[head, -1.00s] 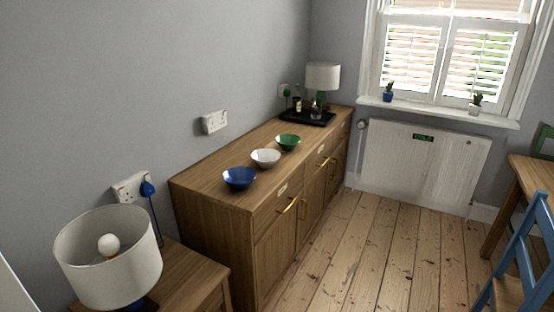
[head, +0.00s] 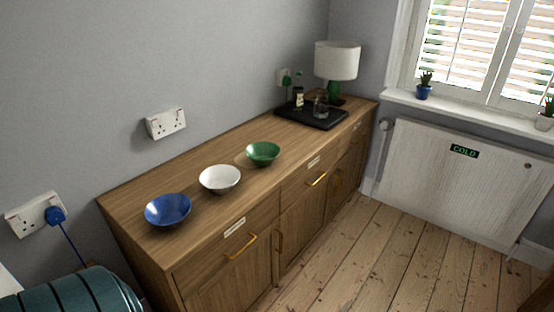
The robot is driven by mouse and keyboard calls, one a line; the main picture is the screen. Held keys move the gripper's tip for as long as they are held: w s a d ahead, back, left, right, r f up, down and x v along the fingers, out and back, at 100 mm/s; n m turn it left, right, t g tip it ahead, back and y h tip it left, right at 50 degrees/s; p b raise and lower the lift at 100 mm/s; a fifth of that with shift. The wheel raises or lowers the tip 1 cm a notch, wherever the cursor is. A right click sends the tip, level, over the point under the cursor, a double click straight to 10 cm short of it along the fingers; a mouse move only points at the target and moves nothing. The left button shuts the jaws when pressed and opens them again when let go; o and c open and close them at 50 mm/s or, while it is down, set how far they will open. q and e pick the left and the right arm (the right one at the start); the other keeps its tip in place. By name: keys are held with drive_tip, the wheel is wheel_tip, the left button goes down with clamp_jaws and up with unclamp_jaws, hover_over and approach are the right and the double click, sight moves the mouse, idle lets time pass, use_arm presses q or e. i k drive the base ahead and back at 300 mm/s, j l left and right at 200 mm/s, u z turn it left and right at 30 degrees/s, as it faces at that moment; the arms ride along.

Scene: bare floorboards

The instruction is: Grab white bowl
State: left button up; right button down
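The white bowl (head: 220,179) stands upright and looks empty on the wooden sideboard's top, in the middle of a row of three bowls. A blue bowl (head: 167,210) is to its left and nearer. A green bowl (head: 263,153) is to its right and farther off. The bowls stand apart from each other. Neither of my grippers is in view.
The wooden sideboard (head: 160,252) stands against the grey wall. A black tray (head: 330,122) with a bottle and a glass, and a lamp (head: 337,62), are at its far end. Bare floorboards (head: 385,255) are clear to the right, before a radiator (head: 445,185).

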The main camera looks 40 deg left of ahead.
sight(220, 179)
drive_tip(key=i+l+u, duration=0.1)
drive_tip(key=i+u, duration=0.35)
drive_tip(key=i+l+u, duration=0.4)
drive_tip(key=i, duration=0.15)
drive_tip(key=i+l+u, duration=0.3)
drive_tip(key=i+u, duration=0.15)
